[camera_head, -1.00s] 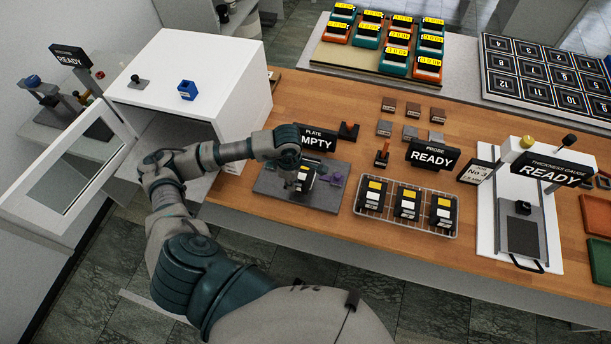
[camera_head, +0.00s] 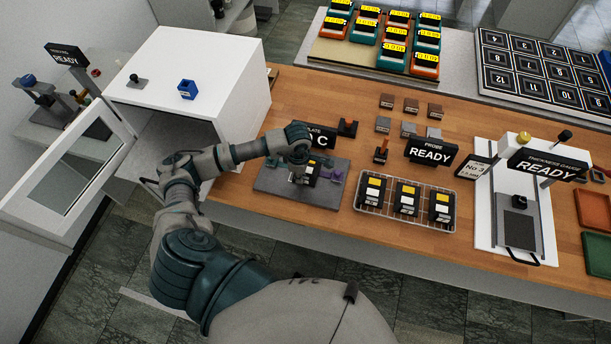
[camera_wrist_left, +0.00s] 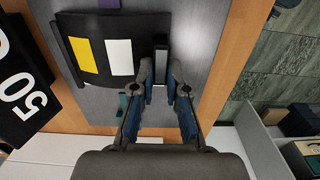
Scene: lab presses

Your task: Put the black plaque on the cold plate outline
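A black plaque with a yellow and a white patch (camera_head: 311,168) lies on the grey cold plate (camera_head: 268,184). In the left wrist view the plaque (camera_wrist_left: 102,55) lies on the plate's bare grey surface (camera_wrist_left: 195,40), at the left of the fingers. My left gripper (camera_head: 297,176) is low over the plate, at the plaque's near left side. Contact cannot be told. The plate's outline cannot be made out. My right gripper is not in view.
A plate sign (camera_head: 319,139) stands behind the plaque; its number (camera_wrist_left: 25,95) reads 50 in the wrist view. A wire rack (camera_head: 450,227) with three similar plaques is to the right. An open white cabinet (camera_head: 225,75) is at left. A purple piece (camera_head: 330,177) sits on the plate.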

